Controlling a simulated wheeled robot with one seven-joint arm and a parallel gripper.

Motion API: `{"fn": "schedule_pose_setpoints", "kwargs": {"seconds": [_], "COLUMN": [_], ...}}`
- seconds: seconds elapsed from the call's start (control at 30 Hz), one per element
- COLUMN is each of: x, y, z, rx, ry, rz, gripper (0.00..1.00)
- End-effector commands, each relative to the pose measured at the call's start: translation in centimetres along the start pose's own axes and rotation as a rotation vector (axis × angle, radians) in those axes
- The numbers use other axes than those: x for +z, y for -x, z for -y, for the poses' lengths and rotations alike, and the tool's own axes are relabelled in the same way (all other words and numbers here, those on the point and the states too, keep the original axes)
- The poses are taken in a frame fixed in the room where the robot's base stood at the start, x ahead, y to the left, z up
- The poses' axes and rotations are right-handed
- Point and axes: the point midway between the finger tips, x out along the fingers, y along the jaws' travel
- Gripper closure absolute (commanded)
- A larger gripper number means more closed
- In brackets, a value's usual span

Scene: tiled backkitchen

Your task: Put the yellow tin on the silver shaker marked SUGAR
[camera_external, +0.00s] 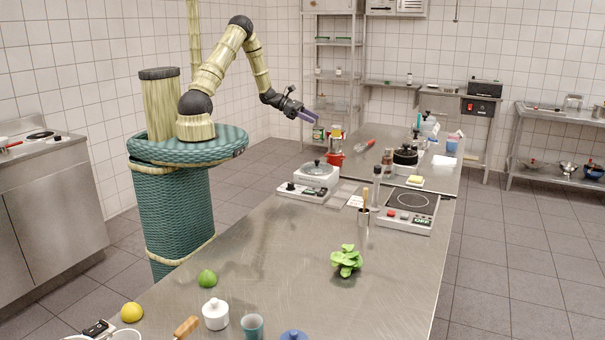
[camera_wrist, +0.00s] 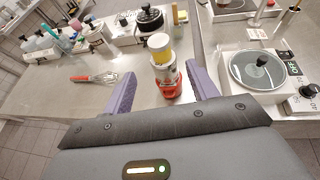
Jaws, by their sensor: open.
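The yellow tin (camera_wrist: 160,54), with a pale top, shows between my fingers in the wrist view. It appears to sit upright on the silver shaker (camera_wrist: 163,73); the SUGAR marking is too small to read. In the external view the tin (camera_external: 337,131) also shows directly above the silver shaker (camera_external: 335,146). My gripper (camera_wrist: 160,80) is open and empty, with one purple finger on each side of the stack in the wrist view. In the external view my gripper (camera_external: 308,116) is up and left of the tin, apart from it.
A red object (camera_wrist: 171,90) is at the shaker's foot; whether under or before it is unclear. A dark pot (camera_wrist: 149,19) stands behind, and a lidded pan (camera_wrist: 256,70) sits on a hotplate at right. Bottles crowd the far left.

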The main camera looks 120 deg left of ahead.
Motion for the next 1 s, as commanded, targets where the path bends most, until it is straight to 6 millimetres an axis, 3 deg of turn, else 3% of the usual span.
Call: {"fn": "schedule_pose_setpoints", "kwargs": {"seconds": [0.83, 0.93, 1.0], "x": [0.0, 0.3, 0.8], "y": [-0.1, -0.5, -1.4], "z": [0.0, 0.7, 2.2], "rx": [-0.001, -0.024, -0.071], "ry": [-0.001, -0.02, -0.059], "rz": [0.0, -0.01, -0.03], "gripper": [0.42, 0.42, 0.42]}}
